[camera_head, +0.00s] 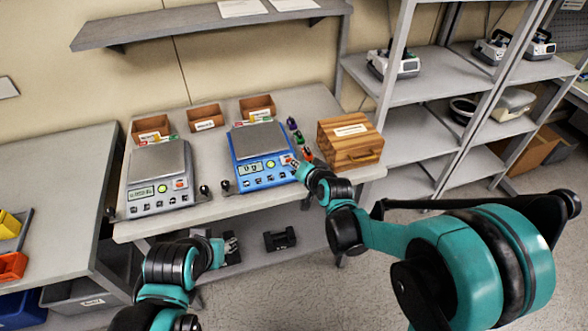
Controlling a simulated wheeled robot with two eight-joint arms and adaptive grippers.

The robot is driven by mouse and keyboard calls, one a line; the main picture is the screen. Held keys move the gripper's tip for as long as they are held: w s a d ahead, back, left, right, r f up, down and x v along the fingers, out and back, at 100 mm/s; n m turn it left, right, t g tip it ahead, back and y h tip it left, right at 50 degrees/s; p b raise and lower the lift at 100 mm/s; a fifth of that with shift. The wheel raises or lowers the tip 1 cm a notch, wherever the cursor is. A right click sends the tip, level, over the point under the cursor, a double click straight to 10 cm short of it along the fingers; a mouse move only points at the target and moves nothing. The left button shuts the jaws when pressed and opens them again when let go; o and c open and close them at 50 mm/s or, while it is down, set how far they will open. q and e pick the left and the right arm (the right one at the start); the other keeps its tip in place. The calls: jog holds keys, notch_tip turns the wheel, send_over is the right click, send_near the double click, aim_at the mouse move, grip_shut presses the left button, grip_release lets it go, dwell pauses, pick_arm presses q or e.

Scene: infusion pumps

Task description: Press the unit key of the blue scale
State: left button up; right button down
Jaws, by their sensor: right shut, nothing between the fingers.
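The blue scale (238,182) stands on the grey table, with a bare metal pan on top. Its sloped front panel has a lit green display (250,168) and several small keys; their labels are too small to read. My right gripper (291,163) is shut and empty at the right end of this front panel, by its upper keys. I cannot tell whether it touches a key, and it hides part of that corner. My left arm is low in front of the table, and its gripper (228,246) is small and dark there; its jaws are unclear.
A grey scale (158,200) stands left of the blue one. Small wooden bins (205,117) line the back of the table. A wooden box (350,142) with a handle stands on the right, with small coloured bottles (298,137) beside it. Shelves (420,130) stand farther right.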

jog(key=shift+s+d+r+p, duration=0.1)
jog(key=shift+s+r+p, duration=0.2)
jog(key=shift+r, duration=0.35)
jog(key=shift+s+d+r+p, duration=0.1)
jog(key=shift+r+p, duration=0.3)
jog(key=shift+r, duration=0.2)
jog(key=shift+w, duration=0.1)
jog(key=s+d+n+g+h, duration=0.1)
jog(key=s+d, duration=0.4)
jog(key=s, duration=0.4)
jog(key=s+d+r+n+g+h, duration=0.1)
jog(key=s+d+h, duration=0.1)
jog(key=s+d, duration=0.4)
jog(key=s+d+n+g+h, duration=0.1)
jog(key=s+d, duration=0.5)
jog(key=s, duration=0.6)
jog(key=shift+r+n+g+h, duration=0.4)
jog(key=shift+n+g, duration=0.2)
